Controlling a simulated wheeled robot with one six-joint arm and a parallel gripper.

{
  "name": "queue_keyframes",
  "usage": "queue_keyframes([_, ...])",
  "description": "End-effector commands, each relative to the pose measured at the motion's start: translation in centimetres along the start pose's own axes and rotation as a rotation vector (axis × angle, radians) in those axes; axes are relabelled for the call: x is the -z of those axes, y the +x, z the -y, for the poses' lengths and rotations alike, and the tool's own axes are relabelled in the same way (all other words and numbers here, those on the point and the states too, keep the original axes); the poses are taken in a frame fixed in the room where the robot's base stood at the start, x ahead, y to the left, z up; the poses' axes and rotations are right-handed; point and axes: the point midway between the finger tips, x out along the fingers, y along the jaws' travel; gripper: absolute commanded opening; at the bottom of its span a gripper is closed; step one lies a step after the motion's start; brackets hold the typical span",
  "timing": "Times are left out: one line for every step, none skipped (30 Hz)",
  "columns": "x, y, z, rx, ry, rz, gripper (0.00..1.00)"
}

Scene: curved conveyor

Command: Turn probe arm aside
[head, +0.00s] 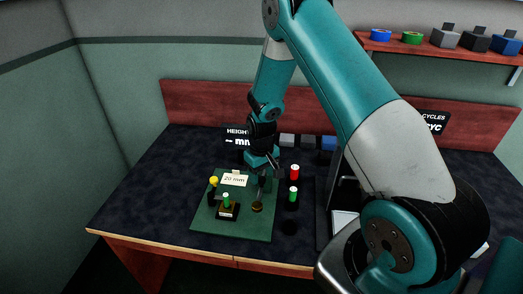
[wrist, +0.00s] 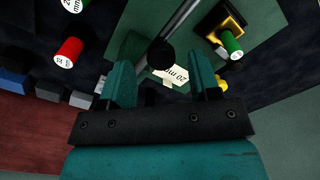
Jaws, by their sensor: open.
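A thin grey rod with a dark round knob (wrist: 160,54), which looks like the probe arm, shows in the wrist view. Its knob lies between or just beyond the tips of my gripper (wrist: 161,62). My gripper's two teal fingers are apart, and I see no contact with the knob. In the head view my gripper (head: 262,163) points down over the green base plate (head: 205,226), above a small brass disc (head: 257,207). My gripper and arm partly hide the probe there, so its full shape is unclear.
On the plate are a "20 mm" card (head: 234,179), a yellow-topped post (head: 213,184) and a green-topped peg in a black block (head: 228,211). Red (head: 294,172) and green (head: 293,194) cylinders stand close on the right. Grey and blue blocks (head: 328,143) line the back. The table's left is clear.

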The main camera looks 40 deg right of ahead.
Motion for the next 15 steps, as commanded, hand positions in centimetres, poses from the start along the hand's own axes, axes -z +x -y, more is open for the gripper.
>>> queue_keyframes([0.1,-0.9,0.0,-0.001,0.000,-0.005,0.57])
queue_keyframes([0.1,-1.5,0.0,-0.001,0.000,-0.006,0.57])
queue_keyframes([0.1,-2.5,0.0,-0.001,0.000,-0.008,0.57])
queue_keyframes([0.1,-3.3,0.0,-0.002,0.000,-0.008,0.57])
queue_keyframes([0.1,-4.1,0.0,-0.002,0.000,-0.008,0.57])
queue_keyframes([0.1,-5.1,0.0,-0.002,0.000,-0.008,0.57])
queue_keyframes([0.1,-5.9,0.0,-0.002,0.000,-0.008,0.57])
queue_keyframes([0.1,-6.7,0.0,-0.002,0.000,-0.008,0.57])
queue_keyframes([0.1,-7.8,0.0,-0.002,0.000,-0.008,0.57])
queue_keyframes([0.1,-8.6,-0.1,-0.002,0.000,-0.008,0.57])
queue_keyframes([0.1,-9.3,-0.1,-0.002,0.000,-0.008,0.57])
queue_keyframes([0.1,-10.2,0.0,-0.002,0.000,-0.008,0.57])
queue_keyframes([0.1,-10.9,0.0,-0.002,0.000,-0.007,0.57])
queue_keyframes([0.1,-11.6,0.0,-0.001,0.000,-0.007,0.57])
queue_keyframes([0.1,-12.3,0.0,-0.001,0.000,-0.007,0.57])
